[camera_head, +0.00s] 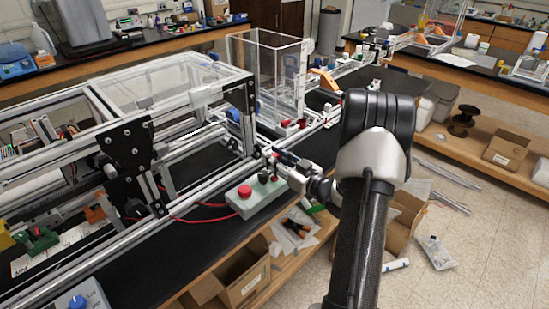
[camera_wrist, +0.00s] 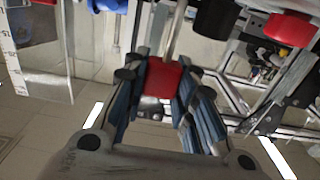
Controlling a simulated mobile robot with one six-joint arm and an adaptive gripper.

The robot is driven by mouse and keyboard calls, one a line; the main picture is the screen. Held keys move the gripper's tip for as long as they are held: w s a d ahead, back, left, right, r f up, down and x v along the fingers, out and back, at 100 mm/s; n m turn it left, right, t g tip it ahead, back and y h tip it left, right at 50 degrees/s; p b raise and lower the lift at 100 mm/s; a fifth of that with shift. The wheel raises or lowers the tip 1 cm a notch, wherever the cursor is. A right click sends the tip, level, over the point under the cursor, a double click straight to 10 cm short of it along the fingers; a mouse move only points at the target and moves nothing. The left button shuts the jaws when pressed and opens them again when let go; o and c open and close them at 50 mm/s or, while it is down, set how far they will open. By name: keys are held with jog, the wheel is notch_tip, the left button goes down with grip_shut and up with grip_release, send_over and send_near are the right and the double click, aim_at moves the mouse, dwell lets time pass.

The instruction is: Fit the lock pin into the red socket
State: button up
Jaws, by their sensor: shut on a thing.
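My gripper (camera_wrist: 158,85) is shut on a red block with a grey metal rod, which I take to be the lock pin (camera_wrist: 160,77). The rod points up in the wrist view, away from my palm. In the head view my gripper (camera_head: 275,165) is above the grey control box, near the front edge of the black bench, and the held part is too small to make out clearly. Small red blocks (camera_head: 292,130) sit at the foot of the clear box. I cannot tell which red part is the socket.
The control box (camera_head: 259,194) with its red button (camera_head: 245,191) lies just below my gripper. The aluminium extrusion frame (camera_head: 170,115) stands to the left, and the clear box (camera_head: 268,75) stands behind. Cardboard boxes (camera_head: 243,274) sit on the shelf below.

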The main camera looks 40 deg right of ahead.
jog(key=shift+f+b, duration=0.7)
jog(key=shift+f, duration=0.2)
jog(key=o, duration=1.1)
jog(key=shift+o, duration=0.2)
jog(key=shift+s, duration=0.1)
jog(key=s, duration=1.2)
jog(key=shift+d, duration=0.45)
jog(key=shift+w, duration=0.1)
